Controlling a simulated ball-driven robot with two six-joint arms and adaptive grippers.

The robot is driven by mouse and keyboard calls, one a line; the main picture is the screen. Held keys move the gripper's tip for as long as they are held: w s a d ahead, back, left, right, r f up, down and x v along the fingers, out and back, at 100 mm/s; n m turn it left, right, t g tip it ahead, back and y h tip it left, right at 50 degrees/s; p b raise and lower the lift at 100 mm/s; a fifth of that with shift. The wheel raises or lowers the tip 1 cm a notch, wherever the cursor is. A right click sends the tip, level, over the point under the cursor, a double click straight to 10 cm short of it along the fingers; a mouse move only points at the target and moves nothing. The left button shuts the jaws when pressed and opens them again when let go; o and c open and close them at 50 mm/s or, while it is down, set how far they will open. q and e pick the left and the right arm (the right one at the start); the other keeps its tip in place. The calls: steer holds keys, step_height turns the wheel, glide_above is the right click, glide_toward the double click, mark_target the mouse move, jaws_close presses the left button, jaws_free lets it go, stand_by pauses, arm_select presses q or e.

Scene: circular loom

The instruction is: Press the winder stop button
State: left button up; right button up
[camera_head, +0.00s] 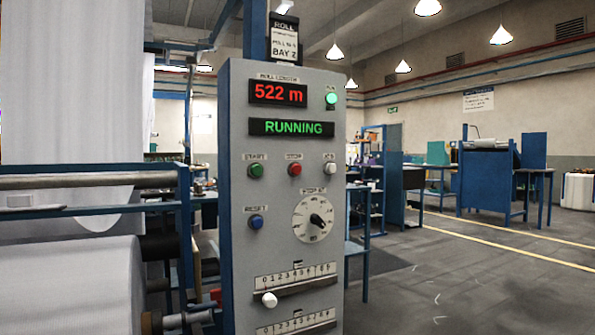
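The winder control panel (240,210) is a tall grey cabinet with blue edges, standing upright in the middle of the head view. The red stop button (294,170) is on its face, under a small label, between the green start button (256,170) and a white button (329,168). A red display (278,93) reads 522 m and a green display (293,128) reads RUNNING. A green lamp (331,98) is lit. Nothing touches the stop button. Neither of my grippers is in view.
A blue button (256,222), a dial (317,218) and a slider with a white knob (269,299) sit lower on the panel. A white fabric roll (75,285) and a metal bar (90,181) are at left. Open grey floor (460,275) lies at right.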

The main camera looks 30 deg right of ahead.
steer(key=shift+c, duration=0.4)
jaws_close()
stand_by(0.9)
